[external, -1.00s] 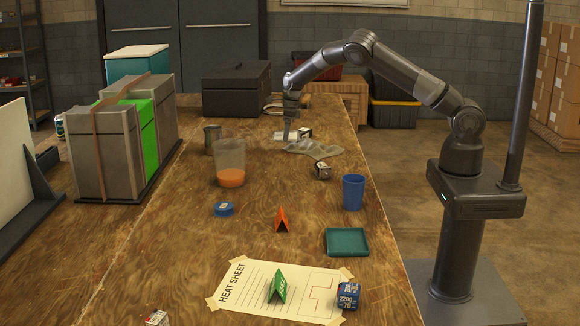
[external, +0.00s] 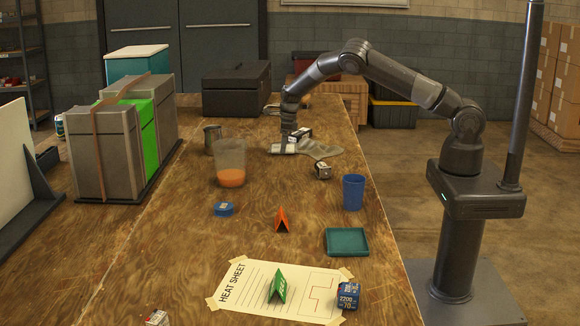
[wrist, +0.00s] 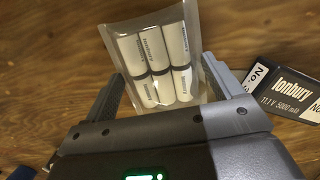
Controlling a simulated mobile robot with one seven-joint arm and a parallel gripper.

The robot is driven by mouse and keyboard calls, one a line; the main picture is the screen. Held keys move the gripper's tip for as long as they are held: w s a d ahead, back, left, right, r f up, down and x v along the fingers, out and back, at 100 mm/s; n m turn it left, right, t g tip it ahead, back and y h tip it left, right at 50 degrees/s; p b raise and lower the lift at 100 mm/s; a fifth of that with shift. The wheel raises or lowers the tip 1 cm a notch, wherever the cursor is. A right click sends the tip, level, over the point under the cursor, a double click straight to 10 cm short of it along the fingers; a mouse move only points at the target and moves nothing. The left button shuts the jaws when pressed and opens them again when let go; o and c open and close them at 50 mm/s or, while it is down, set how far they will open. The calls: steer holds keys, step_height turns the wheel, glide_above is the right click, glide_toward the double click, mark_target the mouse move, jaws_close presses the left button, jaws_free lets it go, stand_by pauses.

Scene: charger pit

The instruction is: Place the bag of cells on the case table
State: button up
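The bag of cells (wrist: 157,55), a clear pouch with several white cylinders, lies on the wooden table. In the external view it is a small pale patch (external: 281,149), partly hidden by my gripper. My gripper (wrist: 168,84) points down at the bag, its fingers spread on either side of the pouch's near part. It also shows in the external view (external: 284,149), low over the table. I cannot tell whether the fingers touch the bag. No table is labelled as the case table; strapped grey and green cases (external: 106,150) stand on the wooden surface at the left.
A black Ionbury battery (wrist: 285,95) lies right of the bag. A black case (external: 236,88) is behind.

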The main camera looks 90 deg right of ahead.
mark_target(288, 145)
steer(key=shift+o, duration=1.2)
steer(key=shift+r, duration=0.1)
step_height(288, 145, up, 12)
steer(key=s, duration=0.2)
steer(key=s+a+r+n+t+y, duration=0.1)
steer(key=s+a+r+n, duration=0.25)
steer(key=a+r, duration=0.25)
steer(key=s+a+r+n, duration=0.2)
steer(key=a+r+n, duration=0.3)
steer(key=a+r, duration=0.15)
steer(key=s+a+r+n+t+y, duration=0.1)
steer(key=s+a+r+n, duration=0.75)
steer(key=a+n, duration=0.2)
steer(key=s+a+n+t+h, duration=0.1)
steer(key=s+a+n, duration=0.6)
steer(key=s, duration=0.4)
steer(key=s+a+n+h, duration=0.1)
steer(key=s+a+n, duration=0.5)
steer(key=s+n, duration=0.4)
steer(key=shift+s+a+r+t, duration=0.35)
steer(key=shift+s+a+t, duration=0.05)
